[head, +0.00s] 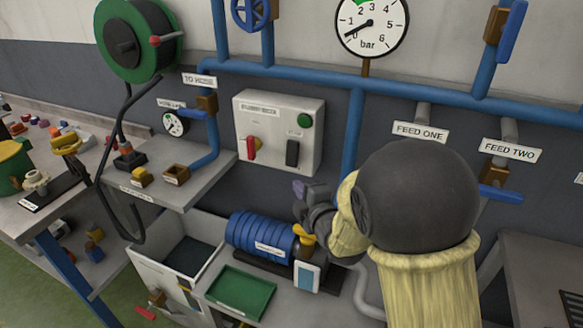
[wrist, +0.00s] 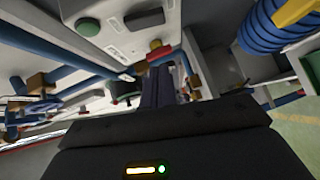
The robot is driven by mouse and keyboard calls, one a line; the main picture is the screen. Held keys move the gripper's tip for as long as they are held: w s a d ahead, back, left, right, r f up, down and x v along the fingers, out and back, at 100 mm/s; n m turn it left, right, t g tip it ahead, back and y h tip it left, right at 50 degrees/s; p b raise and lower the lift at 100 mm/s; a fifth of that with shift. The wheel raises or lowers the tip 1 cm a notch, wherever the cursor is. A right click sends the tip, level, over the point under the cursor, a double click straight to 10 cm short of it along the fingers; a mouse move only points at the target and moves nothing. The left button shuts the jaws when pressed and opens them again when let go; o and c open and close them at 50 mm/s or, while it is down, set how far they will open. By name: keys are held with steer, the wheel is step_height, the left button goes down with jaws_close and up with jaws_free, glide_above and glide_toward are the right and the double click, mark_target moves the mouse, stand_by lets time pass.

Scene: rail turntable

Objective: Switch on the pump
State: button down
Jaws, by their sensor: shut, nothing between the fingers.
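The grey pump box (head: 262,108) is on the wall in the head view. It carries a red lever (head: 251,149) at lower left, a black switch (head: 292,153) at lower right and a green button (head: 304,120) at upper right. In the wrist view the green button (wrist: 88,26), black switch (wrist: 145,18) and a red part (wrist: 155,44) show beyond my fingers. The blue ribbed pump (head: 255,232) lies below the box. My gripper (head: 299,189) is shut and empty, below the box's right side and apart from it in the head view.
A big dial (head: 372,20) has its needle near 0. Blue pipes (head: 352,135) run along the wall. A shelf (head: 205,185) with small parts is left of my gripper; a black hose (head: 101,180) hangs there. A green tray (head: 240,292) and an open bin (head: 150,262) are below.

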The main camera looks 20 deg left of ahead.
mark_target(287, 161)
steer(key=p+x, duration=0.1)
steer(key=x, duration=0.3)
steer(key=w+d+p+x, duration=0.1)
steer(key=x, duration=0.3)
steer(key=d+p+x, duration=0.1)
steer(key=x, duration=0.3)
steer(key=shift+w+a+f, duration=0.1)
steer(key=shift+w+f, duration=0.15)
steer(key=shift+w, duration=0.35)
steer(key=shift+f, duration=0.15)
steer(key=b, duration=0.3)
steer(key=shift+w+f+n, duration=0.3)
steer(key=shift+r, duration=0.35)
steer(key=shift+f, duration=0.1)
